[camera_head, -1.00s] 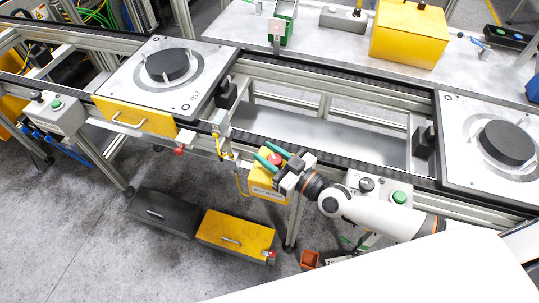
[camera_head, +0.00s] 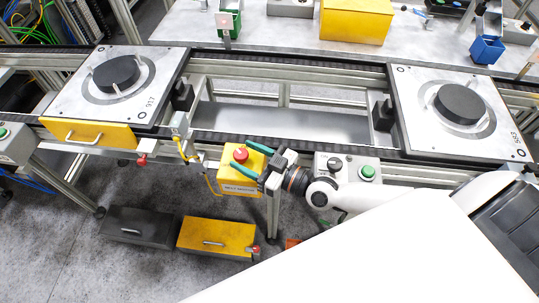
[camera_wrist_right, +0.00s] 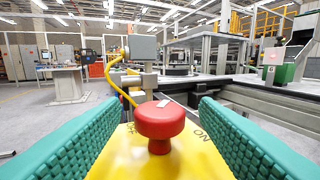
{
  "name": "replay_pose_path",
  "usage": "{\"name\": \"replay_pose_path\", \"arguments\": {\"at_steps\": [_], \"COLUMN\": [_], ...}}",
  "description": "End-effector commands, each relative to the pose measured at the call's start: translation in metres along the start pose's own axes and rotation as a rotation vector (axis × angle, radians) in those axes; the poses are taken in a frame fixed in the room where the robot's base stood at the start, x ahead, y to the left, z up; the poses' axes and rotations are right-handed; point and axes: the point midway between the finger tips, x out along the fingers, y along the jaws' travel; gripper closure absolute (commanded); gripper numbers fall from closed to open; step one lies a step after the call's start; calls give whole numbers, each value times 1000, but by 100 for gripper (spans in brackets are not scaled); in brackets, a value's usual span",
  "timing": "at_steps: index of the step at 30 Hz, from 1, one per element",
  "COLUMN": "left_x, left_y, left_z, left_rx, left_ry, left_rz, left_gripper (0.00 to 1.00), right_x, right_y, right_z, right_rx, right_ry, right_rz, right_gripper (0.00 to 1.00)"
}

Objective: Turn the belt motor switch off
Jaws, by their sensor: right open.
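The belt motor switch is a yellow box (camera_head: 240,176) with a red knob (camera_head: 240,155) on top, mounted at the front of the conveyor. In the right wrist view the red knob (camera_wrist_right: 160,122) stands in the middle, with a small pale mark on its top. An ON label and a partly hidden label show on the yellow face (camera_wrist_right: 160,160). My right gripper (camera_head: 241,154) has green fingers and is open. One finger is on each side of the knob, and in the right wrist view (camera_wrist_right: 160,108) gaps show between knob and fingers. My left gripper is not in view.
A grey control box with a green button (camera_head: 367,172) stands right of the switch, near my right arm. Two pallets with black discs (camera_head: 116,74) (camera_head: 460,103) sit on the conveyor. A yellow drawer box (camera_head: 217,236) and a dark one (camera_head: 137,226) lie below.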

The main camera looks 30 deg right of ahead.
Motion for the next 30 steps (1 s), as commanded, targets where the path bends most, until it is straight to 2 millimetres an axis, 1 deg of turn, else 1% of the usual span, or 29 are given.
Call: {"name": "replay_pose_path", "arguments": {"at_steps": [1,6,9,12,17,30], "left_x": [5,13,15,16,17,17], "left_y": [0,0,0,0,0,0], "left_z": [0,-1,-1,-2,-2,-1], "left_rx": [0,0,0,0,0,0], "left_ry": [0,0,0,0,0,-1], "left_rz": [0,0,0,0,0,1], "left_gripper": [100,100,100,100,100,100], "right_x": [-14,-49,-64,-74,-80,-79], "right_y": [1,1,1,0,1,0], "right_z": [-4,-4,-3,-2,0,0], "right_rx": [-1,-1,-1,0,1,1], "right_ry": [5,6,5,3,1,0], "right_rz": [3,2,3,1,2,1], "right_gripper": [44,44,44,44,44,45]}}
